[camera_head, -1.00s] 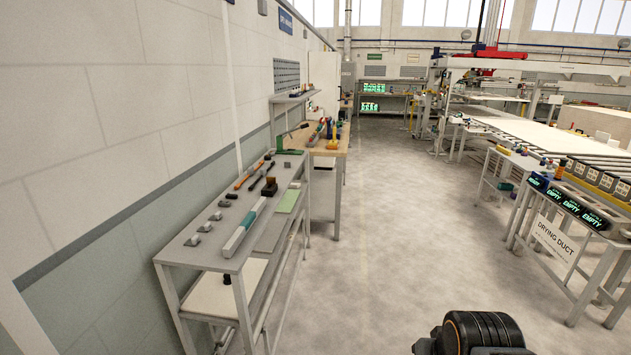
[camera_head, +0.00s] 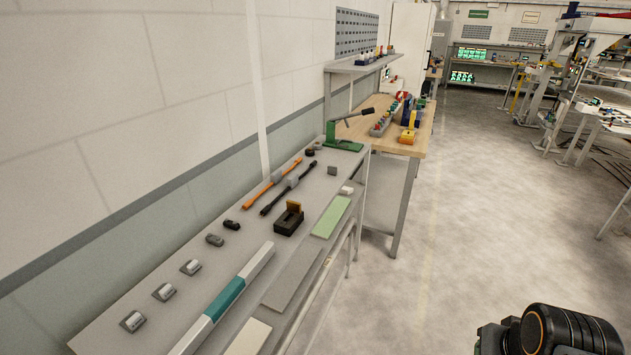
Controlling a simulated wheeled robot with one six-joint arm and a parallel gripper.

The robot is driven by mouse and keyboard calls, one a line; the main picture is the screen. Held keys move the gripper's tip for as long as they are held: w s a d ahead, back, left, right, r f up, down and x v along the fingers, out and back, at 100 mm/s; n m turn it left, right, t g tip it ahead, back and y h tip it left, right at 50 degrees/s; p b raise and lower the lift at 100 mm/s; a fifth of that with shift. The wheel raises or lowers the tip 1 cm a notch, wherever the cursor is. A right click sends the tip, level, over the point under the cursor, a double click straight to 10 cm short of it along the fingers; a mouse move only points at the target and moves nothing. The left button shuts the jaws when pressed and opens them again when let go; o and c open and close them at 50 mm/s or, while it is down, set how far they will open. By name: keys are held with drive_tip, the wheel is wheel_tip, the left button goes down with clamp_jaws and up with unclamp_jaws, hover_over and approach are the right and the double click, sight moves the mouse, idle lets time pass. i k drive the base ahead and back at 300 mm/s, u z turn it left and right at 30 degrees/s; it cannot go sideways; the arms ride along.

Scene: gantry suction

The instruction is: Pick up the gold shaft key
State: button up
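A small gold-brown piece (camera_head: 293,205) shows at the top of a black block (camera_head: 288,222) on the grey bench (camera_head: 190,320) along the left wall. It may be the gold shaft key, but it is too small to be sure of its shape. It seems to stand upright in or against the block; I cannot tell which. A black joint of my own arm with an orange ring shows at the bottom right, apart from the bench. My gripper is not in view.
A long white and teal bar (camera_head: 228,295), a green plate (camera_head: 331,217), orange and black rods and several small grey blocks lie on the bench. A green lever press (camera_head: 343,144) stands at its far end. A wooden-topped table (camera_head: 378,148) follows. Floor (camera_head: 470,220) to the right is clear.

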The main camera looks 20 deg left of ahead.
sight(294, 206)
drive_tip(key=i, duration=2.05)
drive_tip(key=u, duration=4.75)
